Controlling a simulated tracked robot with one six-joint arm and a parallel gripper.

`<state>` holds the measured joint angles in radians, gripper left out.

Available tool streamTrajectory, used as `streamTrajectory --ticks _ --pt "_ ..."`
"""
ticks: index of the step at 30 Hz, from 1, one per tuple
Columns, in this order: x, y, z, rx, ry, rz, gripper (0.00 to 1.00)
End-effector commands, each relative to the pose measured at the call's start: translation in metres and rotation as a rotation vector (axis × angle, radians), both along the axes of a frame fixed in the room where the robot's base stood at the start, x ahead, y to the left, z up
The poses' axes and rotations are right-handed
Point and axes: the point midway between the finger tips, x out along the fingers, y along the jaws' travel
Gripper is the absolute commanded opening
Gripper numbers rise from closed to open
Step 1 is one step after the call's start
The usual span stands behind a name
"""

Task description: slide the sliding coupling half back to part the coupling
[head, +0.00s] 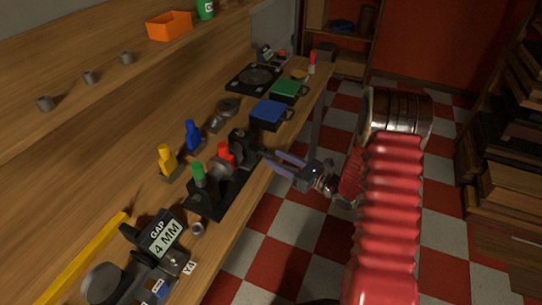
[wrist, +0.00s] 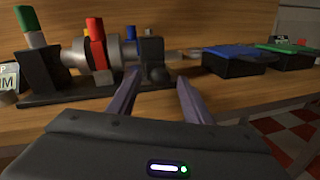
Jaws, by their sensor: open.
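The coupling rig stands on a black base (head: 218,194) at the bench's front edge. It carries a red upright handle (head: 226,152), a green upright handle (head: 199,173) and grey round metal parts on one axis. In the wrist view the red handle (wrist: 96,42) rises beside a grey disc (wrist: 130,52); which part is the sliding coupling half I cannot tell for sure. A black end block (wrist: 152,50) with a round black knob (wrist: 157,75) stands at the right end. My gripper (wrist: 158,77) is open and empty, its fingers pointing at the knob; whether they touch it is unclear.
Blue (head: 192,135) and yellow (head: 168,160) posts stand behind the rig. A blue box (head: 269,114) and a green box (head: 286,91) lie beyond it. A "GAP 4 MM" sign (head: 164,236) stands nearer. The checkered floor is open in front of the bench.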

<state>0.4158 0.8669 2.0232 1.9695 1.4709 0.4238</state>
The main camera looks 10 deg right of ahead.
Motion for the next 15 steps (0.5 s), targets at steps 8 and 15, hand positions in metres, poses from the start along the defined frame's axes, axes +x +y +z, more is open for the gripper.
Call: streamTrajectory --ticks 8,15 --pt "0.023 0.022 0.000 0.000 0.000 0.002 0.46" --pt "0.026 0.025 0.000 0.001 0.001 0.001 0.46"
